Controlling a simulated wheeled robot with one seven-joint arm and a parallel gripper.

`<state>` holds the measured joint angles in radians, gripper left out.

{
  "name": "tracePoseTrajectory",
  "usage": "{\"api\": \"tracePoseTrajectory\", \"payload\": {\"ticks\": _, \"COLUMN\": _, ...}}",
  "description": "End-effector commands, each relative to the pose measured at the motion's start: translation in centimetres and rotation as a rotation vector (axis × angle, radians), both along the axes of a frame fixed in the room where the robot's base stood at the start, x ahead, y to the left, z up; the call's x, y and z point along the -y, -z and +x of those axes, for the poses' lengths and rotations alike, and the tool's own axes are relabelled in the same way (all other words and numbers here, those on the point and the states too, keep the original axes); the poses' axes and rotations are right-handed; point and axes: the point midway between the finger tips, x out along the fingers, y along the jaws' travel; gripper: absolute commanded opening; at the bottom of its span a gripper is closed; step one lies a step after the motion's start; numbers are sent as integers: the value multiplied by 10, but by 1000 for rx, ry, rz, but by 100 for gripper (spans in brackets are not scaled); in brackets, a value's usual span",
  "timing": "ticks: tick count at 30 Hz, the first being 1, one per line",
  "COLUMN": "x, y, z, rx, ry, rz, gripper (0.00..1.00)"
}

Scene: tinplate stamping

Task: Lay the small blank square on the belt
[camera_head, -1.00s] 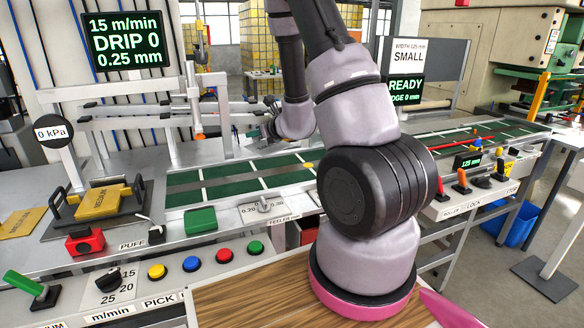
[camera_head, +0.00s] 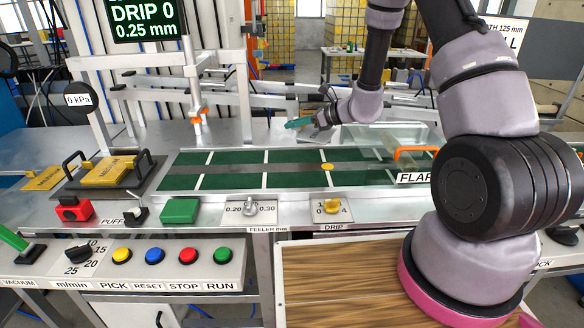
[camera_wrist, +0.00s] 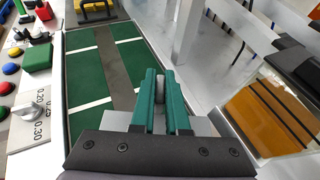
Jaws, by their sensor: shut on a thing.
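My gripper (camera_head: 300,123) is at the far side of the belt in the head view, its teal fingers pointing left. In the wrist view its two green fingers (camera_wrist: 161,100) are shut on a narrow grey piece, which I take for the small blank square (camera_wrist: 160,92). Pale grey flat patches show beside the finger bases; I cannot tell whether they belong to it. The belt (camera_head: 232,172), green with white cross lines and a grey centre strip, runs below and in front of the gripper. It lies left of the fingers in the wrist view (camera_wrist: 85,82).
A clear guard with an orange handle (camera_head: 414,152) stands over the belt at right. A post with an orange clamp (camera_head: 196,112) rises beyond the belt. A feeler panel (camera_head: 249,209) and coloured buttons line the near side.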

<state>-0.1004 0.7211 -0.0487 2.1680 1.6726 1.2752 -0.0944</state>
Motion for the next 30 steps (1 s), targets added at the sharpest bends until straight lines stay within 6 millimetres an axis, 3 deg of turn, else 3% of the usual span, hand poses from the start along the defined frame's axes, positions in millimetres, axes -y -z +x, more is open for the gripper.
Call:
{"api": "tracePoseTrajectory", "payload": {"ticks": 1, "x": -25, "y": 4, "z": -4, "rx": 2, "ry": -99, "rz": 3, "gripper": 0}}
{"api": "tracePoseTrajectory", "payload": {"ticks": 3, "x": -53, "y": 8, "z": -13, "rx": 3, "ry": -229, "rz": 3, "gripper": 0}}
{"api": "tracePoseTrajectory", "payload": {"ticks": 6, "x": -79, "y": 12, "z": -23, "rx": 2, "ry": -357, "rz": 2, "gripper": 0}}
{"api": "tracePoseTrajectory", "payload": {"ticks": 9, "x": -93, "y": 15, "z": -30, "rx": 0, "ry": -431, "rz": 1, "gripper": 0}}
{"api": "tracePoseTrajectory", "payload": {"ticks": 18, "x": -99, "y": 63, "z": -34, "rx": -4, "ry": -467, "rz": 1, "gripper": 0}}
{"api": "tracePoseTrajectory", "payload": {"ticks": 30, "x": -98, "y": 106, "z": -33, "rx": -4, "ry": -464, "rz": 1, "gripper": 0}}
